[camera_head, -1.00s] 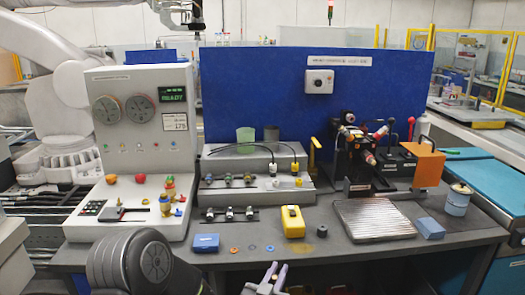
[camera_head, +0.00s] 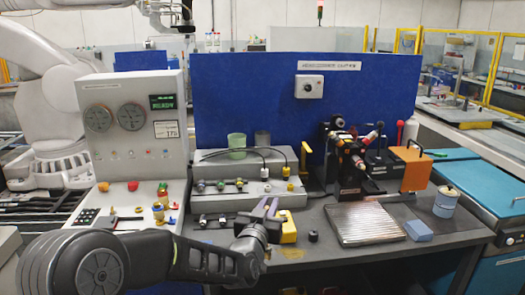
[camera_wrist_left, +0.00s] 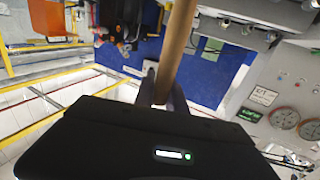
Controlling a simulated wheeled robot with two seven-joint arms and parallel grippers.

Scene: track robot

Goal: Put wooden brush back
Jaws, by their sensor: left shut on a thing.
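In the left wrist view, the gripper (camera_wrist_left: 163,88) is shut on a plain wooden handle, taken to be the wooden brush (camera_wrist_left: 176,42). The handle runs up out of the top of that picture, so its far end is hidden. I cannot make out the brush in the head view. My right gripper is not in view.
A ribbed metal tray (camera_head: 363,222), a blue block (camera_head: 418,230) and a lidded tin (camera_head: 446,202) stand on the right. A black fixture (camera_head: 350,165) and an orange box (camera_head: 411,170) stand behind. A stepped grey rack (camera_head: 230,170) fills the back middle.

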